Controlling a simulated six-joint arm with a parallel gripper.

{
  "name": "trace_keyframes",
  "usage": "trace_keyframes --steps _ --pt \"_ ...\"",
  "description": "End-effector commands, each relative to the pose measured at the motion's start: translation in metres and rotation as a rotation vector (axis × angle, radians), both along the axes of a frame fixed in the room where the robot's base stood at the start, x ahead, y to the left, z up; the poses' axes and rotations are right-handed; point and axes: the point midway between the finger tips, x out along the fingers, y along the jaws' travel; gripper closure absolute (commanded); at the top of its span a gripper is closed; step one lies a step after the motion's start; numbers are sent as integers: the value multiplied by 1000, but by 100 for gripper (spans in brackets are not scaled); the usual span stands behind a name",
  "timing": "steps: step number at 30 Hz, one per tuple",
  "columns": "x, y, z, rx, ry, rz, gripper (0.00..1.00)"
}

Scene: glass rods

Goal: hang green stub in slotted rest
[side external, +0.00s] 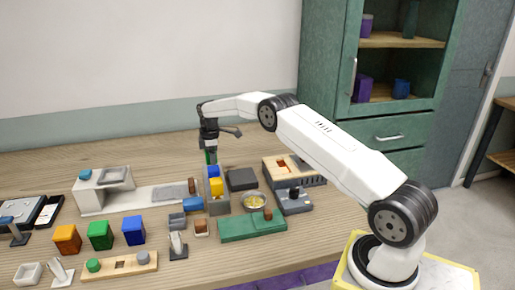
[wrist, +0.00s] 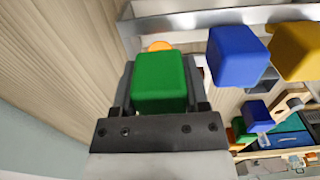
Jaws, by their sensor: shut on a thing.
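The green stub (wrist: 160,82) fills the space between the jaws of my gripper (wrist: 162,95) in the wrist view. My gripper is shut on it. In the side view my gripper (side external: 209,140) points down, with the green stub (side external: 211,157) showing as a thin dark-green strip below it. The grey slotted rest (side external: 218,206) stands just below and in front, with a blue stub (side external: 213,171) and a yellow stub (side external: 216,187) at it. In the wrist view the rest's grey rail (wrist: 225,17) runs just beyond the green stub. I cannot tell whether the stub touches the rest.
The blue stub (wrist: 237,55) and yellow stub (wrist: 298,50) sit to the right of the held stub. A dark grey block (side external: 242,180) and a brass bowl (side external: 254,201) stand right of the rest. A light grey stand (side external: 104,196) is at left. The back of the table is clear.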

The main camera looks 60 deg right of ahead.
Motion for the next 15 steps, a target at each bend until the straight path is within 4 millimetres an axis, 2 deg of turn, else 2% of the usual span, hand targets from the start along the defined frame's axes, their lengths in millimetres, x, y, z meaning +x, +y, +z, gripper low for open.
trace_keyframes --steps 6,15 --pt "0 0 -15 0 -1 0 100" --pt "0 0 -25 0 -1 0 100"
